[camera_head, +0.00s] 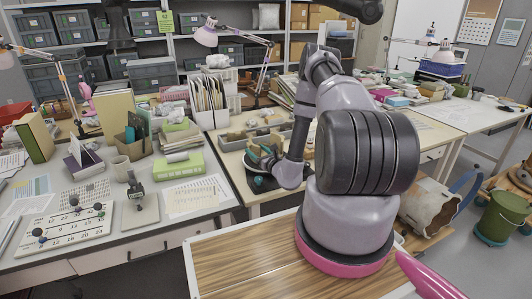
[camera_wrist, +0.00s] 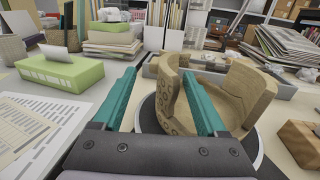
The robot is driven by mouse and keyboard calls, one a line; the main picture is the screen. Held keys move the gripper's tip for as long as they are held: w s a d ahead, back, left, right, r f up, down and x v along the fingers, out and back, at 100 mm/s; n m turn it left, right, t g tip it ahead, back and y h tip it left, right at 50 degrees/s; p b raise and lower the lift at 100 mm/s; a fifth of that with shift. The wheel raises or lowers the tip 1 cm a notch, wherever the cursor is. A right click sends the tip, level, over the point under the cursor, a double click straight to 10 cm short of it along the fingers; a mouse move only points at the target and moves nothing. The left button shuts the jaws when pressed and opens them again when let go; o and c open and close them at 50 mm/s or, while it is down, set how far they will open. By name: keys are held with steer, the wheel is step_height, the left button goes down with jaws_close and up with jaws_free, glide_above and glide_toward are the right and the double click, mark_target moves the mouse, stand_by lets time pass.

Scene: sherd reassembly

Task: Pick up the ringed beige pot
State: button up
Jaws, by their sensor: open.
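The ringed beige pot (camera_wrist: 170,96) is a broken vessel with circles stamped on its wall and a gap in its side. It stands upright on a dark turntable (camera_wrist: 149,118) with a pale rim. My gripper (camera_wrist: 159,70) is open, with two teal fingers. In the wrist view the left finger is outside the pot, to its left. The right finger passes in front of the gap or into it; I cannot tell which. The pot's left wall shows between the fingers. No contact is clear. In the head view my arm mostly hides the pot and gripper.
A grey tray (camera_wrist: 205,77) lies behind the pot. A brown block (camera_wrist: 301,141) is to its right. A green box (camera_wrist: 60,72) and printed sheets (camera_wrist: 30,128) lie to the left. File holders and lamps crowd the benches in the head view.

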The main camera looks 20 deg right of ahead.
mark_target(254, 148)
steer(key=w, duration=0.4)
steer(key=shift+w+a, duration=0.2)
steer(key=shift+a, duration=0.15)
jaws_close()
stand_by(1.1)
